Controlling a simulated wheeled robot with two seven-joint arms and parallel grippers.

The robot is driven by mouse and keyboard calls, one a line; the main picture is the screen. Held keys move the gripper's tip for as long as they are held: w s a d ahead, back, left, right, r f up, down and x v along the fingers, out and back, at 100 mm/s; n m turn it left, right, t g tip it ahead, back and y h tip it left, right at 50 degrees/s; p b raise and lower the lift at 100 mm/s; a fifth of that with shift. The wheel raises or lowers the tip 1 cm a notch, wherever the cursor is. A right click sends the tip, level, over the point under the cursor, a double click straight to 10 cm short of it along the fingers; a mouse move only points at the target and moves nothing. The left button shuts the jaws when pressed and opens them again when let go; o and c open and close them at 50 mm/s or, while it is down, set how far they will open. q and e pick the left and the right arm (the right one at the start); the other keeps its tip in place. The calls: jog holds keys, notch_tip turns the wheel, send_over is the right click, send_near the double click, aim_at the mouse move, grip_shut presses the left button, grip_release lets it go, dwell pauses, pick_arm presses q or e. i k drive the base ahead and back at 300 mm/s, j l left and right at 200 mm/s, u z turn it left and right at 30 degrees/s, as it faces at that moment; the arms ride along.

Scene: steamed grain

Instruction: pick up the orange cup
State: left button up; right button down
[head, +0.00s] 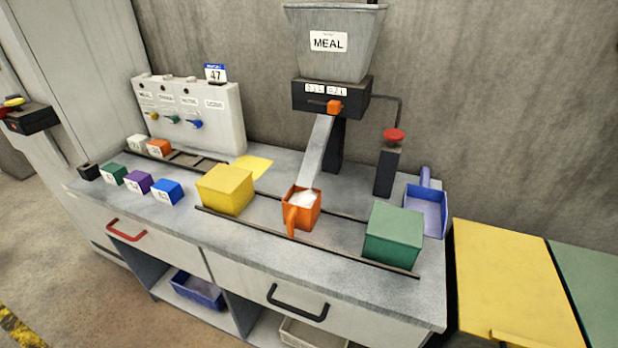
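The orange cup (310,217) stands upright on the grey workbench, between two dark rails. White meal shows in its open top, and its orange handle points toward the front of the bench. The lower end of the grey metal chute (317,152) from the hopper is right above the cup. Neither of my grippers is in view.
A yellow box (225,190) stands left of the cup and a green box (393,235) right of it, between the rails. A blue scoop (426,210) lies at the right end. Small coloured blocks (168,191) sit at the left.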

aim_at(299, 213)
jog(key=k+j+z, duration=0.1)
jog(key=z, duration=0.3)
jog(key=k+j+z, duration=0.15)
jog(key=z, duration=0.3)
jog(key=k+j+z, duration=0.15)
jog(key=z, duration=0.25)
jog(key=j, duration=0.1)
